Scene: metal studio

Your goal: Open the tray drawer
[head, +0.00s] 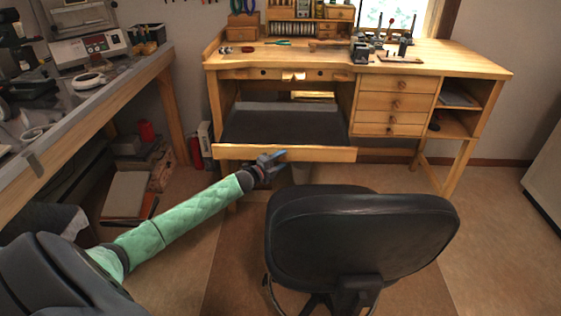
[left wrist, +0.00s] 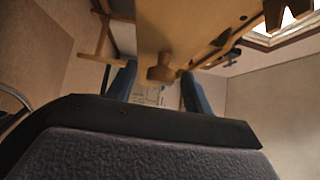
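The tray drawer (head: 232,153) is the wide, low drawer under the workbench top. It stands pulled out toward me, with its dark tray bed (head: 285,126) showing behind the wooden front. My left gripper (head: 273,157) is at the middle of that front, its blue fingers by the wood. In the left wrist view, a round wooden knob (left wrist: 160,72) on a wooden panel (left wrist: 185,25) shows between the two spread blue fingers (left wrist: 158,88). A gap shows on each side of the knob. My right gripper is in neither view.
A black office chair (head: 360,230) stands close in front of the bench, right of my left arm. Small drawers (head: 397,83) are right of the tray. A side table (head: 100,95) with equipment is on the left. Boxes and books (head: 130,190) lie below it.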

